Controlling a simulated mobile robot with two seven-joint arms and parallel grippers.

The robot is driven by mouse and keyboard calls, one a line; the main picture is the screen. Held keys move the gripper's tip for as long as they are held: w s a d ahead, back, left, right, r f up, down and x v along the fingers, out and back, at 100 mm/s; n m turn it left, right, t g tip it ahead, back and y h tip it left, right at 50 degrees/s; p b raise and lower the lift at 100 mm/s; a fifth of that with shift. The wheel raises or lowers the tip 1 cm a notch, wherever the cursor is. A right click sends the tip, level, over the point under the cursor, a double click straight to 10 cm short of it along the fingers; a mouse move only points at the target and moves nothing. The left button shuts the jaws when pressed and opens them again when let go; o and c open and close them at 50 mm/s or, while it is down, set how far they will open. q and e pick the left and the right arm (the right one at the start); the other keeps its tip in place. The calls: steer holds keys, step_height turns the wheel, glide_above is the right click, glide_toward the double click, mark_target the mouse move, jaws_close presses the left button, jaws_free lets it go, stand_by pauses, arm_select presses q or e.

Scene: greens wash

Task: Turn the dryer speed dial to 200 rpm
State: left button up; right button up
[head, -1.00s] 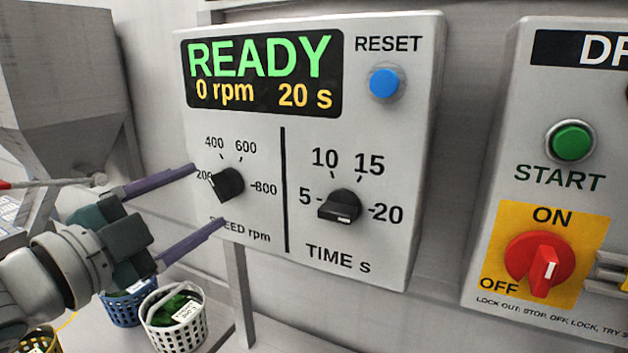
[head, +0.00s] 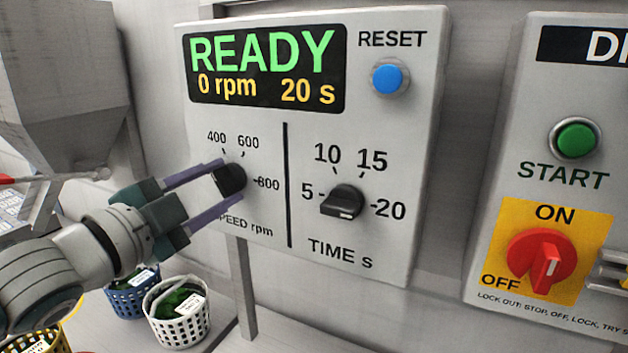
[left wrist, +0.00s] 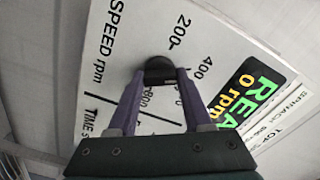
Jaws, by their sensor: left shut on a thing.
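The speed dial (head: 232,179) is a black knob at the lower left of the grey control panel (head: 365,140). My left gripper (head: 229,181) has its two purple fingers on either side of it and is shut on it. The left wrist view also shows the dial (left wrist: 159,70) between the fingertips, with the 200 mark (left wrist: 182,30) uncovered. In the head view my fingers hide the 200 mark. The dial's pointer direction is hard to make out. The display (head: 265,70) reads READY, 0 rpm, 20 s. My right gripper is not in view.
The black time dial (head: 342,202) sits right of the speed dial, and the blue reset button (head: 388,78) above it. A second panel at right carries a green start button (head: 575,138) and a red switch (head: 540,262). Baskets (head: 178,325) of greens stand below.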

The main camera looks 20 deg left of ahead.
arm_select(q)
jaws_close()
steer(key=shift+n, duration=0.4)
steer(key=shift+n+p, duration=0.45)
steer(key=shift+n, duration=0.45)
steer(key=n+p, duration=0.1)
steer(key=n, duration=0.2)
steer(key=shift+n, duration=0.3)
steer(key=n, duration=0.3)
steer(key=shift+p, duration=0.3)
steer(key=shift+n, duration=1.4)
steer(key=o, duration=0.6)
jaws_free()
